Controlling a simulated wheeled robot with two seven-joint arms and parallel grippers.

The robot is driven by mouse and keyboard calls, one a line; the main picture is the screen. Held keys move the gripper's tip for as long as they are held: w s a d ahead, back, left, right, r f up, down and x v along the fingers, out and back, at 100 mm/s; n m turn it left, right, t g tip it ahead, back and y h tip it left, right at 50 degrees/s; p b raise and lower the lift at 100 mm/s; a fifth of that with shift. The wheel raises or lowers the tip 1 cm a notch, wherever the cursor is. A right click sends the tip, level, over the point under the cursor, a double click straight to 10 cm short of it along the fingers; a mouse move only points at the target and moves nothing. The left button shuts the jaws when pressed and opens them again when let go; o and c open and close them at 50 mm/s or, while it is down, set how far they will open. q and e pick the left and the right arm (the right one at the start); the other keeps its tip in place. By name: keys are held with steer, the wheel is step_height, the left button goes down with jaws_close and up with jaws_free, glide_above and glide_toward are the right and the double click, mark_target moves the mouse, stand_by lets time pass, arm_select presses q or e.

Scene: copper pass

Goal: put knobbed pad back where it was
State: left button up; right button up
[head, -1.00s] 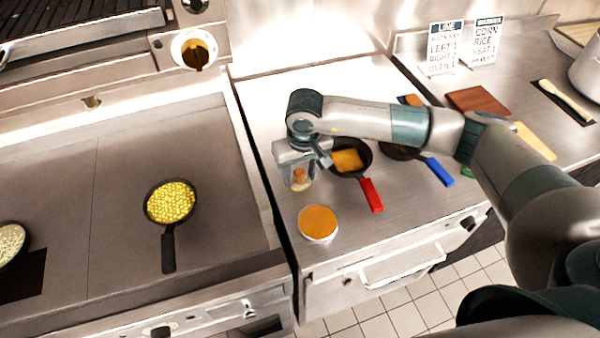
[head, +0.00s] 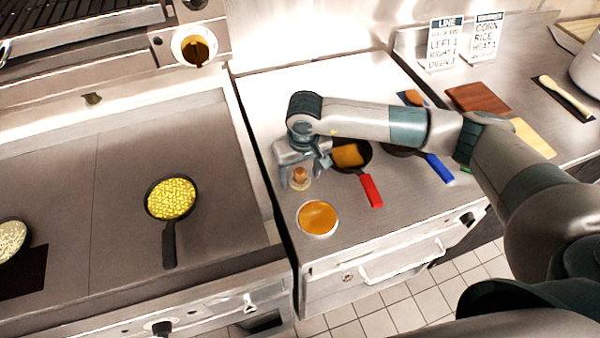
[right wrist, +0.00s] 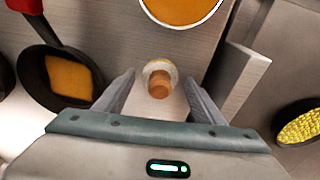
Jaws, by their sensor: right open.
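The knobbed pad (head: 300,179) has a brown wooden knob on a small pale round base. It stands on the steel counter, behind the round tin of orange sauce (head: 318,218). My right gripper (head: 303,171) is open over the pad, pointing down. In the right wrist view the pad (right wrist: 159,78) shows between the two spread fingertips, with a gap on each side. Neither finger appears to touch it. How far the fingertips reach down beside the knob is hard to tell. My left gripper is not in view.
A red-handled pan (head: 348,154) with an orange slab sits just right of the gripper, and a blue-handled pan (head: 438,168) is farther right. A pan of yellow kernels (head: 171,198) is on the griddle at left. Open counter lies right of the sauce tin.

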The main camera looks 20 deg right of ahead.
mark_target(302, 174)
steer(key=shift+r, duration=0.1)
steer(key=shift+r, duration=0.2)
steer(key=r+b, duration=0.1)
steer(key=r, duration=0.2)
steer(key=s+r+b, duration=0.1)
steer(key=r+b, duration=0.1)
steer(key=r, duration=0.2)
steer(key=r+b, duration=0.2)
steer(key=r, duration=0.1)
steer(key=shift+s+r, duration=0.25)
steer(key=shift+r, duration=0.55)
